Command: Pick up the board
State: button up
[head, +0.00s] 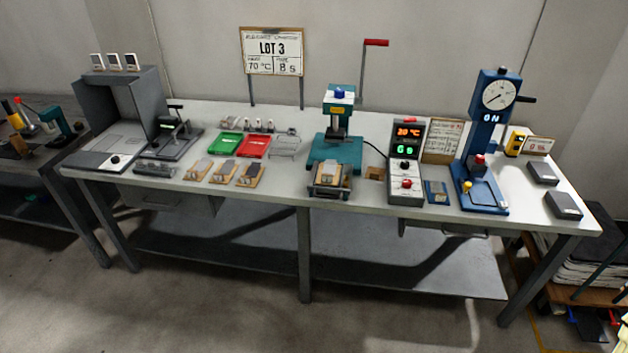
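Several things could be the board, and I cannot tell which is meant. A smaller printed sheet or board (443,141) leans behind the control box. Several small tan boards with grey pieces on them lie in a row near the front edge, one of them here (223,172). A similar tan piece (331,180) sits in front of the teal press. My gripper is not in view.
The long white bench (300,196) carries a grey booth (128,105), green (227,144) and red (254,146) trays, a teal lever press (336,150), a control box (406,165) and a blue gauge stand (487,150). The floor in front (220,318) is clear.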

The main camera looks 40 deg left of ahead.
aim_at(329, 171)
jog(key=u, duration=1.3)
